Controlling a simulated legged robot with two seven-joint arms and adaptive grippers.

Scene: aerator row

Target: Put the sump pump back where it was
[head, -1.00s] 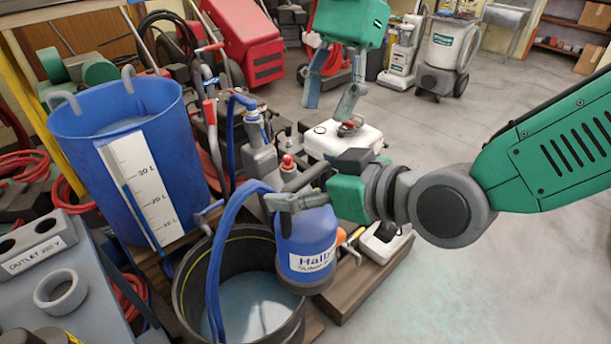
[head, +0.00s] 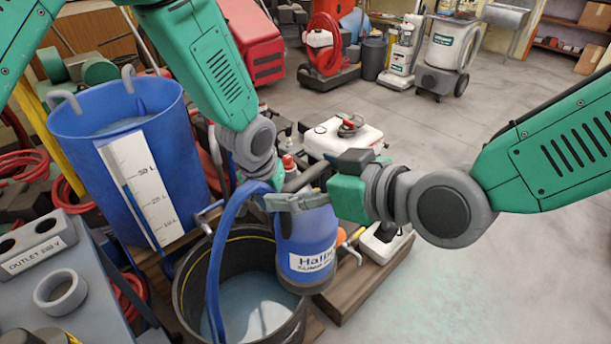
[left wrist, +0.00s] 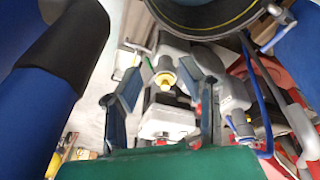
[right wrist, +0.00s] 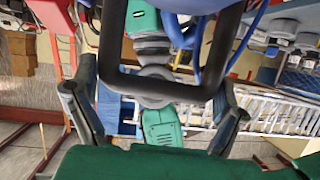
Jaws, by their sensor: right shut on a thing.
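The sump pump (head: 307,242) is a blue, labelled cylinder with a dark base. It hangs upright at the right rim of a black bucket (head: 184,285) of water. My right gripper (head: 285,201) is shut on its dark handle, which crosses between the fingers in the right wrist view (right wrist: 165,88). A thick blue hose (head: 216,265) loops from the pump's top down into the bucket. My left gripper (left wrist: 168,95) is open and empty. In the head view it is mostly hidden behind its own wrist, left of the pump's top.
A tall blue tank (head: 165,180) with a litre scale stands behind left. A grey outlet stand (head: 90,290) is at front left. Floor at right is clear.

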